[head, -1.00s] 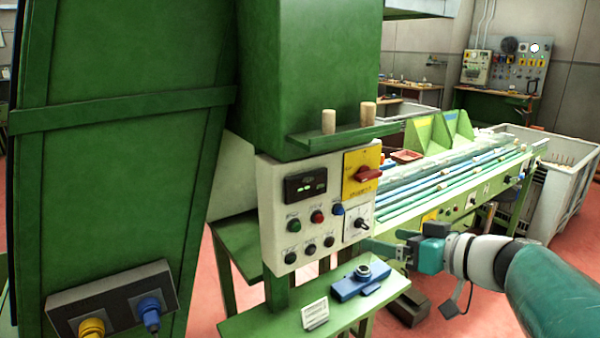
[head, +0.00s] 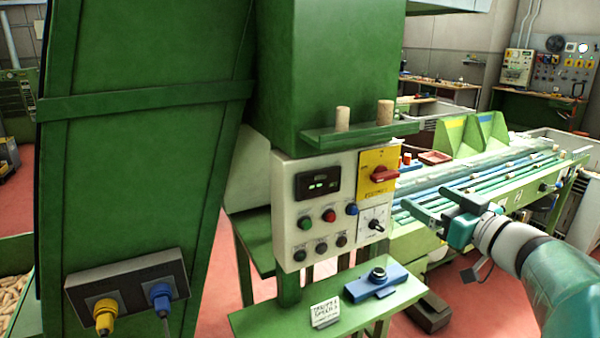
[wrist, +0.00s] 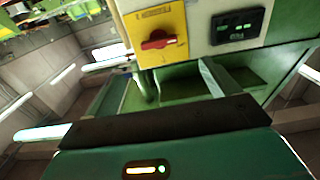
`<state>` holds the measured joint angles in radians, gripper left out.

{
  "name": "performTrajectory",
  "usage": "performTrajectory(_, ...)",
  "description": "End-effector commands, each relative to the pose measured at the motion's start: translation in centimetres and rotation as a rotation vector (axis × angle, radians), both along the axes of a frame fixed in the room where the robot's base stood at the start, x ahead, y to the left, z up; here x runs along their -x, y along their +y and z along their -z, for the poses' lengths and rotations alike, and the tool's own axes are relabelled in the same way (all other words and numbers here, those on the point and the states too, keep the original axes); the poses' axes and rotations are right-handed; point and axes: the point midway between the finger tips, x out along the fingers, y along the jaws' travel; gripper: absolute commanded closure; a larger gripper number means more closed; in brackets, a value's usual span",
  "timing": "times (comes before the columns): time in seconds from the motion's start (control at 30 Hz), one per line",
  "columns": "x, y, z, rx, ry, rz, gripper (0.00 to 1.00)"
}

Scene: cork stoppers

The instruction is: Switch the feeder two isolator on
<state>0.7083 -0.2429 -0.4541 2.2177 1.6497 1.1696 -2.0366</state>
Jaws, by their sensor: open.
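A white control panel (head: 289,187) hangs below a green housing. A yellow plate (head: 371,161) at its upper right carries a red rotary handle (head: 385,175). The handle lies roughly level across the plate, and the lettering is too small to read for certain. The wrist view also shows the yellow plate (wrist: 142,22) and red handle (wrist: 160,40), turned over in the picture. My gripper (head: 429,202) is open and empty, to the right of the panel and a little lower than the handle. It is apart from the handle.
The panel has a dark display (head: 317,182), several push buttons and a black selector knob (head: 376,225) below the yellow plate. Two corks stand on a green ledge (head: 350,136) above. A lower shelf (head: 270,318) holds a blue device (head: 375,284) and a card (head: 325,312).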

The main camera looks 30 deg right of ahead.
Motion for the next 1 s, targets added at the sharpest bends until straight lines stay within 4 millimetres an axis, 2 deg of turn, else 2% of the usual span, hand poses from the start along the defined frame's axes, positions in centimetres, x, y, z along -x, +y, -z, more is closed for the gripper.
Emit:
performTrajectory(0.5, -10.0, 0.2, 0.0, 0.0, 0.001, -0.004, 0.13)
performTrajectory(0.7, -11.7, 0.2, 0.0, 0.0, 0.0, -0.004, 0.13)
performTrajectory(0.97, -11.9, 0.2, 0.0, 0.0, 0.0, -0.003, 0.13)
performTrajectory(1.0, -11.9, 0.2, 0.0, 0.0, 0.0, -0.003, 0.17)
